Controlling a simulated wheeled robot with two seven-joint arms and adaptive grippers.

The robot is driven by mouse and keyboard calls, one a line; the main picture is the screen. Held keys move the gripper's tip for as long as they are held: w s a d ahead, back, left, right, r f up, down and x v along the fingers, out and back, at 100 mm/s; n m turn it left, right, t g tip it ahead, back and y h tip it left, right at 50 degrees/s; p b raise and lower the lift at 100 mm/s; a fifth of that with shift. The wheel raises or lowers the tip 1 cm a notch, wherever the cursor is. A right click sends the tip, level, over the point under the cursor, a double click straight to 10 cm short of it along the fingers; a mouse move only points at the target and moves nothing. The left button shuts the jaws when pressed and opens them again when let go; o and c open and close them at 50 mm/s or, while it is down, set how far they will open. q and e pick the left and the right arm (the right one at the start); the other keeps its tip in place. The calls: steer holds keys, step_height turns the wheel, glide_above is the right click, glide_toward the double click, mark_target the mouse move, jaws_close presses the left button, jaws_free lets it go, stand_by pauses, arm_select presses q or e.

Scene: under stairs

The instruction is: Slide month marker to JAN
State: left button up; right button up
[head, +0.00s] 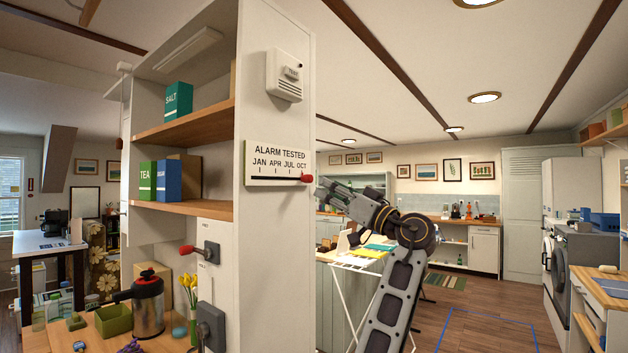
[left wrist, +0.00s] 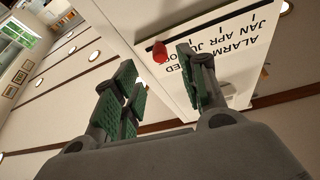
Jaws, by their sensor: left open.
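The alarm-test sign (head: 276,152) is a white plate on the end panel of the shelf unit, lettered ALARM TESTED, JAN APR JUL OCT. The red month marker (head: 306,179) sits at the right end of its dark slot, below OCT. My left gripper (head: 322,187) is just right of the marker, reaching in from the right. In the left wrist view the sign (left wrist: 235,50) appears upside down. There the marker (left wrist: 160,52) shows in the gap between the open, green-padded fingers, near their tips. I cannot tell whether they touch it. My right gripper is not in view.
A white alarm box (head: 285,75) is fixed above the sign. Below, a red-handled lever (head: 208,251) and a grey box (head: 211,325) stick out from the panel. A drying rack (head: 352,268) stands behind my arm. The panel below the sign is bare.

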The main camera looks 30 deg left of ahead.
mark_target(311, 180)
arm_select(q)
steer(key=p+x, duration=0.1)
steer(key=x, duration=0.4)
steer(key=shift+a+r, duration=0.1)
steer(key=shift+a, duration=0.1)
steer(key=shift+w+a+r, duration=0.1)
steer(key=shift+a+r, duration=0.1)
steer(key=shift+a, duration=0.45)
jaws_close()
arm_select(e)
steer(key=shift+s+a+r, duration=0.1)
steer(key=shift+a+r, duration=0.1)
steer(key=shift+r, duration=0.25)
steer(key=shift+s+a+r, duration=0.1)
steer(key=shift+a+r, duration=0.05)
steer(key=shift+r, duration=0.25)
